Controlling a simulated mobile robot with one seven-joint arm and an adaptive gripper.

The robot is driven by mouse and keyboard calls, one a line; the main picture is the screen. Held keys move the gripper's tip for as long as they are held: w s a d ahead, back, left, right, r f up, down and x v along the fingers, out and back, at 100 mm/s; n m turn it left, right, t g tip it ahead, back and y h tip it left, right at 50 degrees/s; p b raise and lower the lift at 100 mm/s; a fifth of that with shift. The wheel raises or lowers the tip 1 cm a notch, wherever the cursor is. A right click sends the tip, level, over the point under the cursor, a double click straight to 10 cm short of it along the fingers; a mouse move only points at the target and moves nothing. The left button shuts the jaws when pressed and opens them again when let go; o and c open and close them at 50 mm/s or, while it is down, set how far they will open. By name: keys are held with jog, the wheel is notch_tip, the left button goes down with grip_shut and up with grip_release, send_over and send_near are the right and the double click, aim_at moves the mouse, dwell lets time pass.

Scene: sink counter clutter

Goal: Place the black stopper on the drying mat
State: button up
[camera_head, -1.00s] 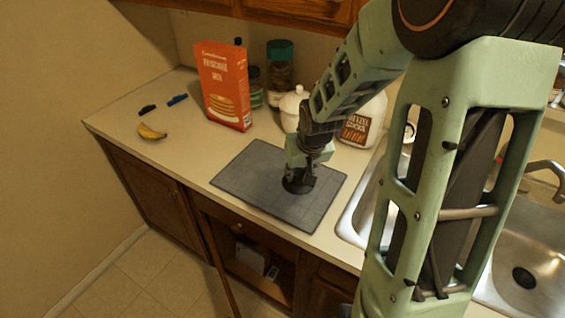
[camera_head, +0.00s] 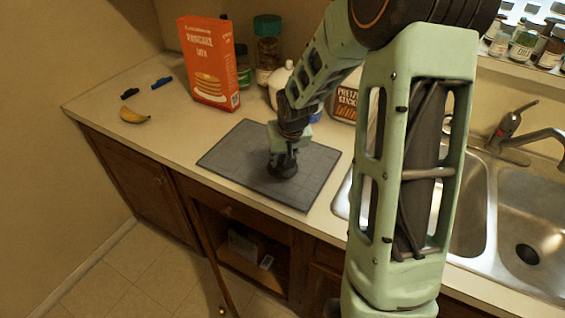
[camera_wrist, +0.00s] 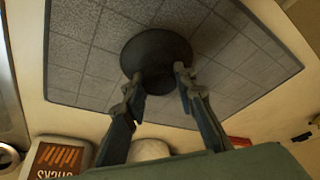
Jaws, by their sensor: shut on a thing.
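The black stopper (camera_head: 283,169) is at the middle of the grey drying mat (camera_head: 228,158), under my gripper (camera_head: 284,160). In the wrist view the stopper (camera_wrist: 156,52) shows as a round black disc against the gridded mat (camera_wrist: 85,55). My gripper's two fingers (camera_wrist: 160,76) are shut on the stopper's near part, with its wide disc beyond the fingertips. The stopper looks to be on or just above the mat; I cannot tell whether its whole underside touches.
A pancake mix box (camera_head: 209,65), a green-lidded jar (camera_head: 267,45) and a pretzel container (camera_head: 345,103) stand behind the mat. A banana (camera_head: 134,116) and two dark small items lie left. The double sink (camera_head: 525,215) is right.

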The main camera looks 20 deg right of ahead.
jog(key=shift+f, duration=0.25)
jog(key=o, duration=1.2)
jog(key=shift+r, duration=0.1)
jog(key=shift+c, duration=0.2)
jog(key=shift+r, duration=0.15)
jog(key=shift+r, duration=0.25)
jog(key=p+v, duration=0.1)
jog(key=v, duration=1)
jog(key=shift+s+r, duration=0.2)
jog(key=shift+r, duration=0.1)
jog(key=shift+a+f, duration=0.1)
